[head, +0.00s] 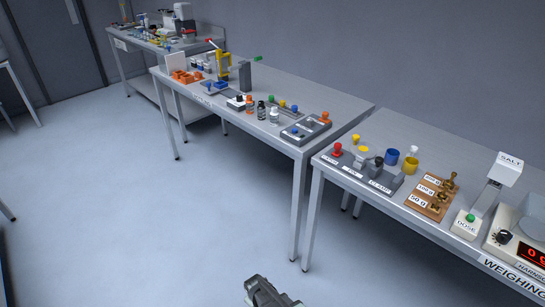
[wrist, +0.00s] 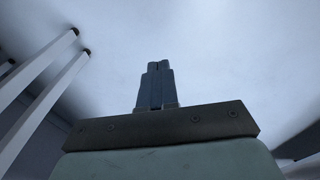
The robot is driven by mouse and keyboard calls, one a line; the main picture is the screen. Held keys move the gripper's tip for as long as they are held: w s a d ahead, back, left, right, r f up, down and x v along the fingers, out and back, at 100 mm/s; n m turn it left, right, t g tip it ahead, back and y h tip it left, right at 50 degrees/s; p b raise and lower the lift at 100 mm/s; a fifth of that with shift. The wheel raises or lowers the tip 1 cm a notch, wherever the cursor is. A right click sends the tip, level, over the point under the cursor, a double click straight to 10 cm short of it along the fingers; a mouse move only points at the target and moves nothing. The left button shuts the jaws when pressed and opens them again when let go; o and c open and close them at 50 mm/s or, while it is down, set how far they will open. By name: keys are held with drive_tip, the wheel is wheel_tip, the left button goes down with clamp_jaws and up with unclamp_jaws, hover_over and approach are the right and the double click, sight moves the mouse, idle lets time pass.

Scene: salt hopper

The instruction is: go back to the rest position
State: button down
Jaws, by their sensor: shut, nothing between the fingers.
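My gripper (head: 268,293) shows at the bottom edge of the head view, out over the floor and in front of the tables. The rest of my arm is cut off by the frame. In the wrist view my gripper (wrist: 158,66) has its two fingers together, with nothing between them. The pale floor lies beyond the fingertips. My gripper touches nothing that I can see.
The weighing table (head: 400,212) at the right carries the salt hopper (head: 500,178), a wooden weight block (head: 432,196) and several cups. A middle table (head: 285,88) holds bottles and small fixtures. White table legs (wrist: 45,75) stand left in the wrist view. The floor (head: 120,220) is clear.

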drive_tip(key=s+d+m+g+h, duration=0.1)
drive_tip(key=s+d+m+g, duration=0.4)
drive_tip(key=s+d, duration=0.95)
drive_tip(key=s+d+r+m+g, duration=0.1)
drive_tip(key=s+d+m+g, duration=0.1)
drive_tip(key=s+d, duration=0.2)
drive_tip(key=s+d+r+m+g+y, duration=0.1)
drive_tip(key=s+d, duration=0.3)
drive_tip(key=s, duration=0.4)
drive_tip(key=shift+s+d+r+m+g, duration=0.2)
drive_tip(key=shift+r+m+g, duration=0.4)
drive_tip(key=shift+m, duration=0.3)
